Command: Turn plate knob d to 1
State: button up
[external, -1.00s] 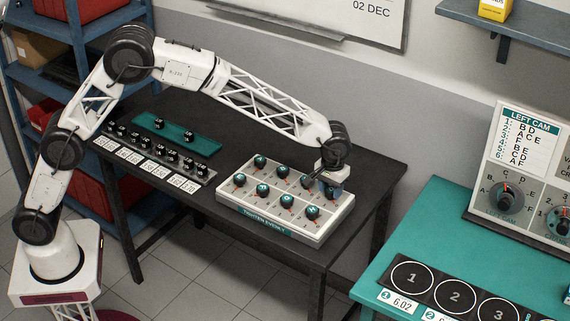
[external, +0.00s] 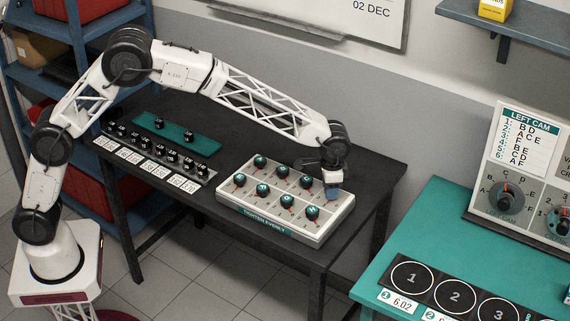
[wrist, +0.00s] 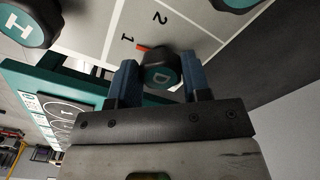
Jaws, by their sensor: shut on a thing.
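The knob's red pointer (wrist: 145,46) shows beside the numeral 1 (wrist: 127,38), with the numeral 2 (wrist: 160,18) farther off. In the external view my gripper (external: 332,190) is at the right end of the pale knob plate (external: 262,213), and it hides knob D there.
Several other knobs stand on the plate, including knob H (wrist: 27,23) close by in the wrist view. A teal table (external: 429,204) stands to the right.

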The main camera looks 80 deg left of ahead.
jog(key=shift+m, duration=0.5)
jog(key=o, duration=0.9)
jog(key=shift+r, duration=0.1)
jog(key=shift+r, duration=3.8)
